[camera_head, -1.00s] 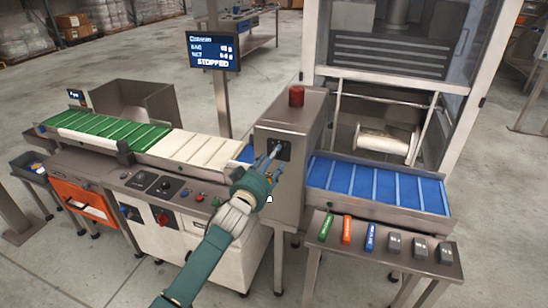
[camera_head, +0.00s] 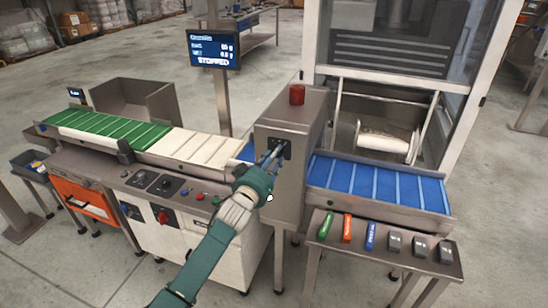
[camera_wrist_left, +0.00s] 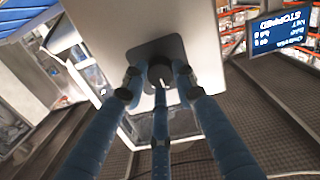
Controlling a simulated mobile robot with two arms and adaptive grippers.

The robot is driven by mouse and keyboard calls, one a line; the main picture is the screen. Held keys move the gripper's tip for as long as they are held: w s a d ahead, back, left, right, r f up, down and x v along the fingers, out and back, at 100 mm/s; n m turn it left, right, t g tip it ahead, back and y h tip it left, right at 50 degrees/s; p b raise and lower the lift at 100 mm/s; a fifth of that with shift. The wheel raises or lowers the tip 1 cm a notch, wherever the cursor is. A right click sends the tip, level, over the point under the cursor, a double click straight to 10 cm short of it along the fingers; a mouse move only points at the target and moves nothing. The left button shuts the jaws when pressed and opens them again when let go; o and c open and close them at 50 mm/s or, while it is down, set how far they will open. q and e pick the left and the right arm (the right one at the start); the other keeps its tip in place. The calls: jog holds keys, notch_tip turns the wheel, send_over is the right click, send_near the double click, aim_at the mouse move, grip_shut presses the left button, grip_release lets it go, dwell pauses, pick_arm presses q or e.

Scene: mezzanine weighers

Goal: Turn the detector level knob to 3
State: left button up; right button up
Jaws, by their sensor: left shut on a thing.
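The detector level knob (camera_wrist_left: 160,72) is a dark round knob on a black plate on the front of the grey detector housing (camera_head: 290,118). In the left wrist view a light pointer mark shows on it, but I cannot read any numbers. My left gripper (camera_head: 272,156) reaches up to the plate, and its blue fingers are closed around the knob. In the head view the fingers hide most of the knob. My right gripper is in neither view.
A red beacon (camera_head: 297,95) tops the housing. Green and white belts run left of it, a blue belt (camera_head: 375,183) right. A control panel (camera_head: 165,187) with knobs and buttons lies below left. A display (camera_head: 214,50) reads STOPPED. Coloured and grey blocks stand on a stand (camera_head: 380,243) at lower right.

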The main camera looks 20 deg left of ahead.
pick_arm(q)
jog(key=shift+r+m, duration=0.1)
jog(key=shift+m, duration=0.3)
jog(key=shift+m+p, duration=0.6)
jog(key=shift+m, duration=2.9)
jog(key=o, duration=1.1)
jog(key=shift+o, duration=0.2)
